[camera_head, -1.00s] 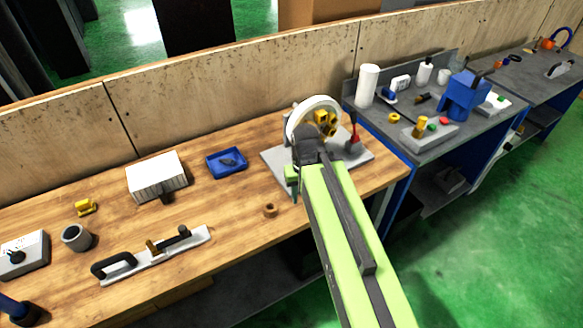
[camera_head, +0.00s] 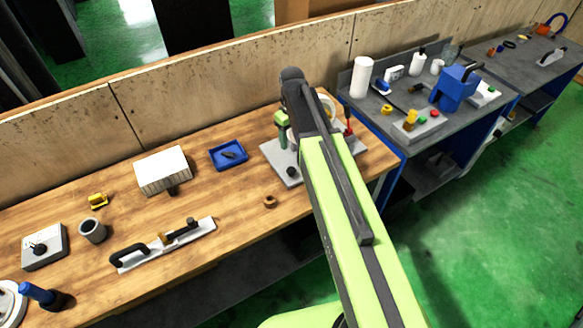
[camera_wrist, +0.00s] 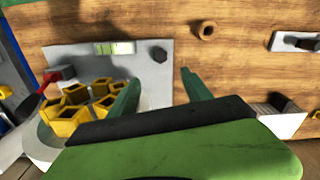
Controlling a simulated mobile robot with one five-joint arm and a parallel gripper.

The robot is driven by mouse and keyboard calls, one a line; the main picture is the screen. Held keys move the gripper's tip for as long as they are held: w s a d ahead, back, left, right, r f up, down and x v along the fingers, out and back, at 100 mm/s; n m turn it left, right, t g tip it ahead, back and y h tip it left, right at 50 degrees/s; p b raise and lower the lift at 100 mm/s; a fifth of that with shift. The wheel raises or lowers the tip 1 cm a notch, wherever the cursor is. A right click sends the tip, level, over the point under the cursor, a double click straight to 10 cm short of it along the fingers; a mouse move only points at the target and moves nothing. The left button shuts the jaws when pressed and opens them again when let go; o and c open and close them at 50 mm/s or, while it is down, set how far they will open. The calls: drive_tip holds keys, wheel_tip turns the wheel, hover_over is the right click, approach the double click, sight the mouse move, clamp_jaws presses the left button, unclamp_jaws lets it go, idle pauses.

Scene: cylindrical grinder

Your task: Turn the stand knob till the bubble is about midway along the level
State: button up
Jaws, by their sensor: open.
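The grey stand plate (camera_head: 277,155) lies on the wooden bench, partly behind my arm. Its black stand knob (camera_head: 291,171) is near the front left corner and also shows in the wrist view (camera_wrist: 159,54). In the wrist view the small pale green level (camera_wrist: 115,48) lies left of the knob. It has dark marks, but I cannot make out the bubble. My gripper (camera_wrist: 159,77) is open and empty, its two green fingers apart, with the knob in view just beyond the gap. In the head view the green gripper (camera_head: 282,130) is above the plate.
The wheel with several yellow blocks (camera_wrist: 75,120) stands on the plate beside my left finger in the wrist view, with a red-handled lever (camera_wrist: 43,88). A brown ring (camera_head: 269,202), a blue tray (camera_head: 228,155) and a white block (camera_head: 163,170) are on the bench.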

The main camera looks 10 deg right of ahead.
sight(291, 170)
wheel_tip(291, 170, down, 17)
drive_tip(key=b, duration=1.5)
drive_tip(key=shift+r+b, duration=0.2)
drive_tip(key=shift+b, duration=0.15)
drive_tip(key=shift+r, duration=0.1)
clamp_jaws()
drive_tip(key=m, duration=0.4)
drive_tip(key=shift+m, duration=0.4)
unclamp_jaws()
